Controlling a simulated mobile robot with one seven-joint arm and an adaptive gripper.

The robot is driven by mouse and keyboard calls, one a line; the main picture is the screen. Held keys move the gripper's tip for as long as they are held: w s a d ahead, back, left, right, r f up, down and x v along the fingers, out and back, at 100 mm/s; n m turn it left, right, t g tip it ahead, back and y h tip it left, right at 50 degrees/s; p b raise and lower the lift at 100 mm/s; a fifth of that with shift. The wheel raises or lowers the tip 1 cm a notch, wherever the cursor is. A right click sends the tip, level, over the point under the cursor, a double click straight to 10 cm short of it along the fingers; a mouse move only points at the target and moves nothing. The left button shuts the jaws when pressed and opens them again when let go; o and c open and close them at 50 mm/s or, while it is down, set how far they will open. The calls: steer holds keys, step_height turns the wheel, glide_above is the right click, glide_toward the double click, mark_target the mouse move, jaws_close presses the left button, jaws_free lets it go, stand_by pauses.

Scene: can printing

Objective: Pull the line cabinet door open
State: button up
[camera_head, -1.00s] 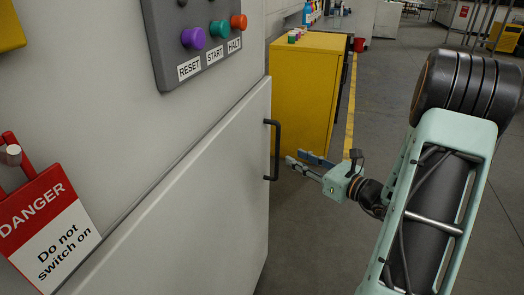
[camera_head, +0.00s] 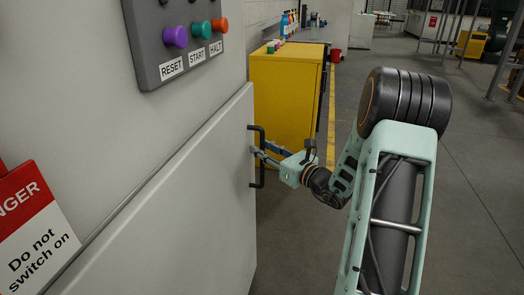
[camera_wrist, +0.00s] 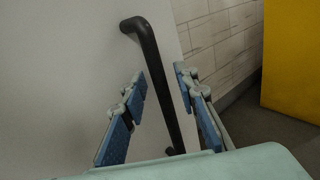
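The light grey line cabinet door (camera_head: 185,200) fills the lower left of the head view and appears to lie against the cabinet front. Its black upright bar handle (camera_head: 261,179) is near the door's right edge. My gripper (camera_head: 258,153) is at the middle of the handle. In the wrist view the handle (camera_wrist: 153,62) runs between the two blue-padded fingers of my open gripper (camera_wrist: 160,78). Gaps show on both sides of the bar, so the fingers do not seem closed on it.
A panel (camera_head: 180,38) with RESET, START and HALT buttons is above the door. A red-and-white danger sign (camera_head: 35,240) hangs at the left. A yellow cabinet (camera_head: 285,100) stands just beyond the handle. The floor (camera_head: 470,200) to the right is open.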

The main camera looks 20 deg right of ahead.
steer(key=shift+w+a, duration=0.1)
steer(key=shift+w, duration=0.15)
jaws_close()
steer(key=shift+s, duration=0.1)
stand_by(0.3)
